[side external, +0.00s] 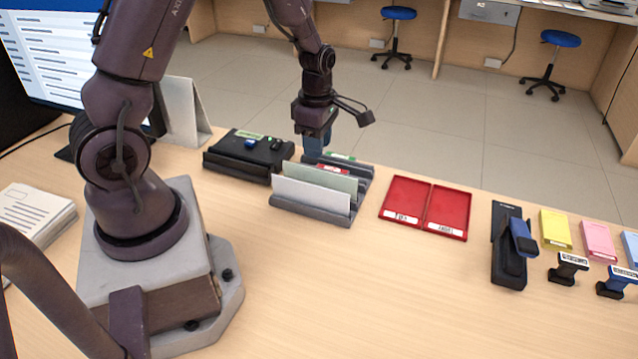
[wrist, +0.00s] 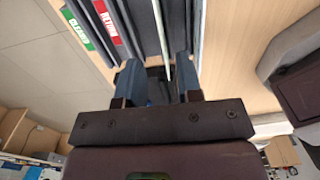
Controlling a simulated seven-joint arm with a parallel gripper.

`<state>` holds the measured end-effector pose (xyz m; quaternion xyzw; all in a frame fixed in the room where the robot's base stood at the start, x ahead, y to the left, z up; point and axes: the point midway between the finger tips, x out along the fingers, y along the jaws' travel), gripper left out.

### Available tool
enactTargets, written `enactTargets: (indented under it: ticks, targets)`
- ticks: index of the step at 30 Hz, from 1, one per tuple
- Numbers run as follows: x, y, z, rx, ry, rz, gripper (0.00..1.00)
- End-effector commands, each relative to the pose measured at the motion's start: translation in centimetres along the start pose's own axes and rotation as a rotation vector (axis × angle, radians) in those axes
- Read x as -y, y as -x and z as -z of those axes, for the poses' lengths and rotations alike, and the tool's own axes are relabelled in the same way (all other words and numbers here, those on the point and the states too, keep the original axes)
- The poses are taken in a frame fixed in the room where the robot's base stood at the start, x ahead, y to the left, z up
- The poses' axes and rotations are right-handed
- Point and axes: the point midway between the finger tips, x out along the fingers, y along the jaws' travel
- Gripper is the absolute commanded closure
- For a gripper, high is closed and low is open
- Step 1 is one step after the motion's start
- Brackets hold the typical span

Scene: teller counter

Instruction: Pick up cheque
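A pale green upright sheet (side external: 322,183), which looks like the cheque, stands in a grey slotted rack (side external: 312,211) behind a white upright sheet (side external: 309,197). I cannot read any print on either. My gripper (side external: 317,150) points down over the back part of the rack. In the wrist view its two blue fingers (wrist: 155,75) are apart. A thin pale sheet edge (wrist: 162,35) runs down to the gap between them. I cannot tell whether that edge lies between the fingertips or below them. Nothing is visibly gripped.
The rack carries a red RETURN label (wrist: 106,21) and a green CLEARED label (wrist: 79,29). Red trays (side external: 423,232) and a stapler-like black tool (side external: 509,249) lie to the right. The front counter is clear.

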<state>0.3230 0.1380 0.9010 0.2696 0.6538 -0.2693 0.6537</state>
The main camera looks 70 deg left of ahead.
Motion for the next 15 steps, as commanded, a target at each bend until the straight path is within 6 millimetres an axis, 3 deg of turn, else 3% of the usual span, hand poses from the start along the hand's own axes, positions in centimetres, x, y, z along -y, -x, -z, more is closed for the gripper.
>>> enactTargets:
  ticks: [4,15]
  targets:
    - [0.1,-2.8,0.0,-0.001,-0.001,0.004,0.67]
    - [0.2,-6.4,-0.2,-0.001,-0.002,0.005,0.67]
